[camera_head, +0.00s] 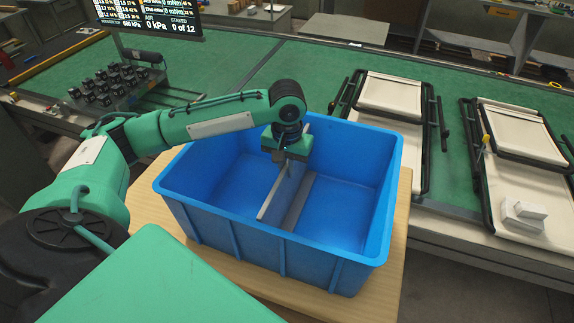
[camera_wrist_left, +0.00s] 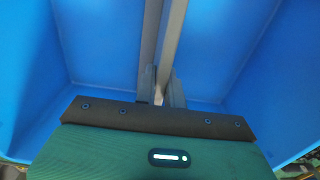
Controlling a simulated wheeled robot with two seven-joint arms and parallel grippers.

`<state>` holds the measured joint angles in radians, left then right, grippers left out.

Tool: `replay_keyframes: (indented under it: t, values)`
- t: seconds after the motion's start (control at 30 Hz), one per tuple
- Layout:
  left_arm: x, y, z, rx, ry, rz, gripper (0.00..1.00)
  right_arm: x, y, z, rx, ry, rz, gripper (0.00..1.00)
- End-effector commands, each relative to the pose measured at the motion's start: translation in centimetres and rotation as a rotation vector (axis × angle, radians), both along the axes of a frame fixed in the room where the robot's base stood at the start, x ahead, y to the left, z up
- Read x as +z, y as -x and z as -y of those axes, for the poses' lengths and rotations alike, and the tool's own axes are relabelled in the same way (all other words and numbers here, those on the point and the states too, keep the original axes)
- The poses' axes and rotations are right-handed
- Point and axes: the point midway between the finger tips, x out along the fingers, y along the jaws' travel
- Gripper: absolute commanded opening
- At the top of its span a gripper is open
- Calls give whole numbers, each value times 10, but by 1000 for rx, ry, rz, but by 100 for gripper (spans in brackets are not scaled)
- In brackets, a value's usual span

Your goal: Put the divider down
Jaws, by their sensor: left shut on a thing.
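The divider (camera_head: 280,192) is a thin grey-beige panel standing upright inside the blue bin (camera_head: 330,267). It runs across the bin's middle from front to back. My left gripper (camera_head: 290,158) is shut on the divider's upper edge, inside the bin's rim. In the left wrist view the divider (camera_wrist_left: 174,40) passes between the fingers (camera_wrist_left: 163,88). A darker grey strip (camera_head: 299,203) lies alongside the divider, on its right. I cannot tell whether the divider's lower edge touches the bin floor. My right gripper is not in view.
The bin stands on a light wooden surface (camera_head: 150,212). Two folding loungers (camera_head: 398,101) (camera_head: 513,183) with cream panels lie on the green bench to the right. White blocks (camera_head: 523,214) rest on the farther-right one. A rack of several dark parts (camera_head: 108,83) stands at the left, near a display (camera_head: 150,14).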

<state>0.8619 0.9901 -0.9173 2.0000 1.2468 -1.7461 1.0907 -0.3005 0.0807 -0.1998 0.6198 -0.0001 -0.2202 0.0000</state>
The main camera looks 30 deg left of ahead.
Motion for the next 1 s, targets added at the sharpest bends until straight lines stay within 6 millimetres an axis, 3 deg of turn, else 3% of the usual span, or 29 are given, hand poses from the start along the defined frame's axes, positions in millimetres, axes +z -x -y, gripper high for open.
replay_keyframes:
  t: [0.2,0.23,0.33,0.7,0.87,1.0]
  values:
    - [-1,0,0,1,0,0,0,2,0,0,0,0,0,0]
    - [-2,0,0,1,-1,-1,12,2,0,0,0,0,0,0]
    - [-2,0,0,1,0,0,32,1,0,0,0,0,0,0]
    - [0,0,0,0,0,1,32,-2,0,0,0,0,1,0]
    - [23,-1,0,1,0,5,32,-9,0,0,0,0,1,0]
    - [56,-1,0,0,1,6,32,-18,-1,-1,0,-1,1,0]
